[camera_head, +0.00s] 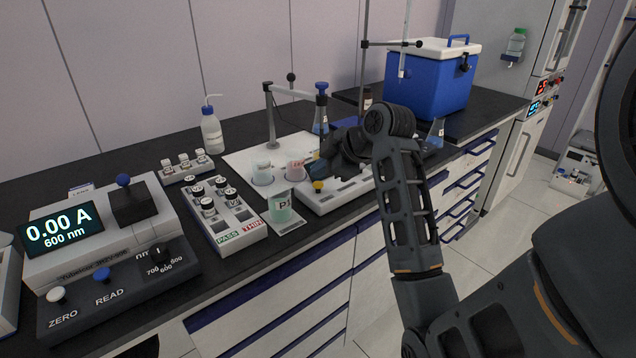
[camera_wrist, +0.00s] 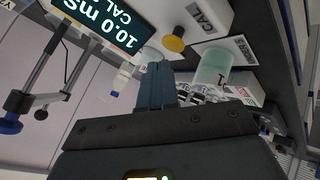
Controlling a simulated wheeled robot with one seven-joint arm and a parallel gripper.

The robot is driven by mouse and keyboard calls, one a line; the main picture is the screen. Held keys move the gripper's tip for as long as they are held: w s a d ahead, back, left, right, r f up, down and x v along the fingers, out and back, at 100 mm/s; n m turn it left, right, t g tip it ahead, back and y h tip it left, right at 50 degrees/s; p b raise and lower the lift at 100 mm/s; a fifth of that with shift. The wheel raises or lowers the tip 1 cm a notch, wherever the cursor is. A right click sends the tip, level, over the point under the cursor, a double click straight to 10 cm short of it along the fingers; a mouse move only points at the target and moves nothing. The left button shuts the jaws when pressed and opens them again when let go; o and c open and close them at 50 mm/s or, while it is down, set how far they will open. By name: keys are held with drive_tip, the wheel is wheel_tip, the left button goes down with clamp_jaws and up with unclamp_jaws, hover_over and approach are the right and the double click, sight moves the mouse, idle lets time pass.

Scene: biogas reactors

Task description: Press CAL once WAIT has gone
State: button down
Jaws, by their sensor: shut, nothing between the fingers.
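The yellow CAL button (camera_head: 318,186) sits on the front left of a white instrument (camera_head: 335,195). In the wrist view the yellow button (camera_wrist: 174,44) shows beside the printed word CAL. The instrument's display (camera_wrist: 112,22) appears upside down in the wrist view and reads 10.0 mS with CAL below; no WAIT is seen on the visible part. My gripper (camera_wrist: 158,70) is shut and empty, its fingertips close to the yellow button. In the head view my gripper (camera_head: 316,170) is just above the button; I cannot tell whether it touches it.
A vial rack (camera_head: 225,215) and a photometer (camera_head: 100,235) are further left. A blue cooler (camera_head: 425,85) stands behind my arm.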

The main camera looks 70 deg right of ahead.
sight(321, 185)
drive_tip(key=shift+r+p, duration=2.2)
drive_tip(key=shift+r, duration=0.35)
drive_tip(key=shift+f, duration=0.1)
